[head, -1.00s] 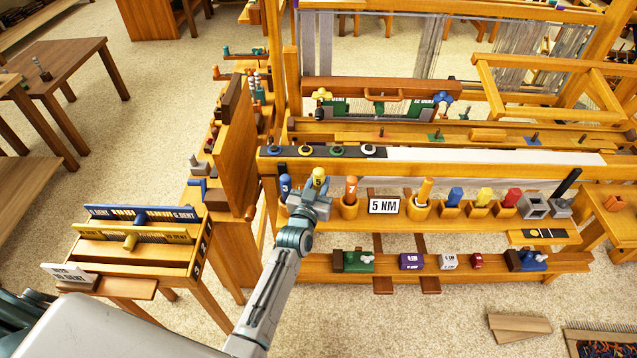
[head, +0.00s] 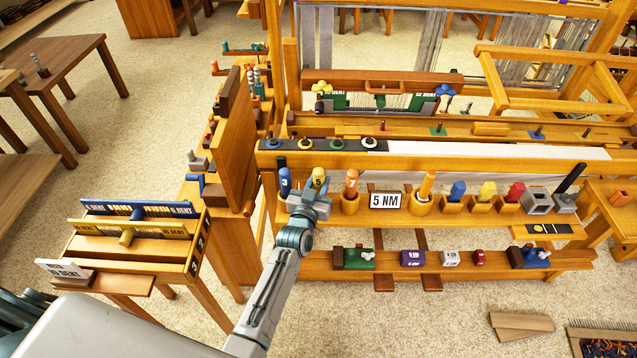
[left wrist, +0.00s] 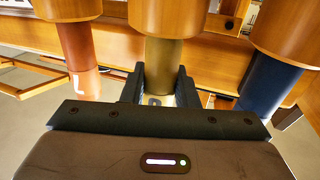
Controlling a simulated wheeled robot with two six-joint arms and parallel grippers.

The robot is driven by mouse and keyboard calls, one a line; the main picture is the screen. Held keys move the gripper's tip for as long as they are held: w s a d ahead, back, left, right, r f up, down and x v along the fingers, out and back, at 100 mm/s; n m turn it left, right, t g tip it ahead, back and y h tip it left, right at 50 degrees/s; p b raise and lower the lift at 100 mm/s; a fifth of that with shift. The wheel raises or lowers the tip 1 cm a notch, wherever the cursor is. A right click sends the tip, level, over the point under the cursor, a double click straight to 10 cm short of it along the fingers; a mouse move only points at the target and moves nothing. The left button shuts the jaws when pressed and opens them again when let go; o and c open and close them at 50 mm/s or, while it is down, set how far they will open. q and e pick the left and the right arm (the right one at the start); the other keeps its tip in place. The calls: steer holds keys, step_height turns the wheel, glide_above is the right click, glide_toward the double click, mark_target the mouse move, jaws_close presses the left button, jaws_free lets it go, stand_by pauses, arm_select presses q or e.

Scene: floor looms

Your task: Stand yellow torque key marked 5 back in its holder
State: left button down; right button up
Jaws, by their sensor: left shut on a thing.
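The yellow torque key (head: 319,178), marked 5, is upright between a blue key marked 3 (head: 285,182) and an orange key marked 7 (head: 351,182), its top about level with theirs. My left gripper (head: 312,197) is shut on it and hides its lower part and its holder in the head view. In the left wrist view, the yellow key (left wrist: 163,58) is between the jaws and meets the middle wooden cup (left wrist: 168,15). It appears to be in that cup; how deep I cannot tell. My right gripper is out of view.
The neighbouring keys stand close on both sides of my gripper. A "5 NM" sign (head: 385,200) is right of the orange key. Farther right stand another orange key (head: 426,186) and several coloured handles. A lower shelf (head: 400,263) holds small blocks.

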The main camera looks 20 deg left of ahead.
arm_select(q)
steer(key=c, duration=1.1)
jaws_free()
steer(key=shift+o, duration=0.2)
steer(key=shift+s+f, duration=0.15)
steer(key=shift+s, duration=0.1)
steer(key=s+b, duration=0.6)
steer(key=s, duration=0.4)
steer(key=shift+s, duration=0.15)
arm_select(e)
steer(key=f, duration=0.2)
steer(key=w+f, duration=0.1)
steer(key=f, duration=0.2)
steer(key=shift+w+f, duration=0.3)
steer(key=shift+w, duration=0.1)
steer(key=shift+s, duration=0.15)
